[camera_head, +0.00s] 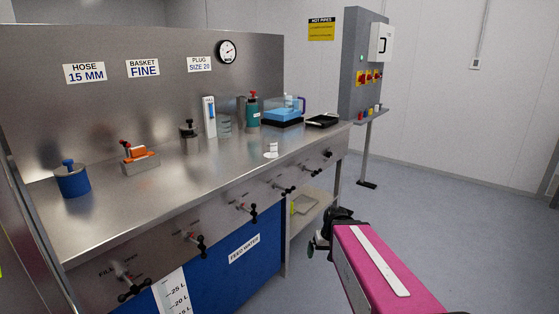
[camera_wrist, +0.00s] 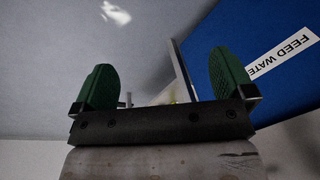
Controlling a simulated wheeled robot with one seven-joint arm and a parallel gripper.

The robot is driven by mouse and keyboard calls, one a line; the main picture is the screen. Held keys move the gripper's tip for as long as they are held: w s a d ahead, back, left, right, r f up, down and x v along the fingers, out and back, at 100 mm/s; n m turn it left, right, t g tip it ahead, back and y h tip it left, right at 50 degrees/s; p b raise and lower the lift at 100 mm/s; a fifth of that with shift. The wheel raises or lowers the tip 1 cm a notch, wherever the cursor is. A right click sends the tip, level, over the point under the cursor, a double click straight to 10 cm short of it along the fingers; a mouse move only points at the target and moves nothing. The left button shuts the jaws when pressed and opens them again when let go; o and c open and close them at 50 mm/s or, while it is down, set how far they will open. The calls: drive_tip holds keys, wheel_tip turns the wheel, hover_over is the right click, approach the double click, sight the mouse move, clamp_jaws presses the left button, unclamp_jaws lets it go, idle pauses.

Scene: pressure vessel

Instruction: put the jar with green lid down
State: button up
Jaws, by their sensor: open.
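I cannot make out a jar with a green lid in either view. My gripper (camera_head: 318,238) is low in front of the bench's right end, close to the lower shelf. In the wrist view my gripper (camera_wrist: 165,78) has its two green finger pads wide apart, with nothing held between them. On the bench top (camera_head: 215,185) stand a teal canister with a red top (camera_head: 253,111) and a small white object on a white disc (camera_head: 271,151).
A lower shelf (camera_head: 318,203) holds a tray (camera_head: 303,205) and a small yellow-green item (camera_head: 293,208). The blue feed water tank (camera_head: 225,270) is left of it. Black valve handles (camera_head: 247,212) stick out along the bench front. The floor (camera_head: 450,210) at right is clear.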

drive_tip(key=w+a+r+n+t+y, duration=0.3)
drive_tip(key=w+a+r+y, duration=0.1)
drive_tip(key=w+a+r, duration=0.4)
drive_tip(key=n+t+y, duration=0.6)
drive_tip(key=t+y, duration=0.1)
drive_tip(key=y, duration=0.1)
approach(270, 143)
drive_tip(key=w+f, duration=0.2)
drive_tip(key=w, duration=0.1)
drive_tip(key=x, duration=1)
drive_tip(key=shift+w+r, duration=0.25)
drive_tip(key=shift+w, duration=0.1)
drive_tip(key=c, duration=1.1)
drive_tip(key=shift+o, duration=0.2)
drive_tip(key=shift+r, duration=0.1)
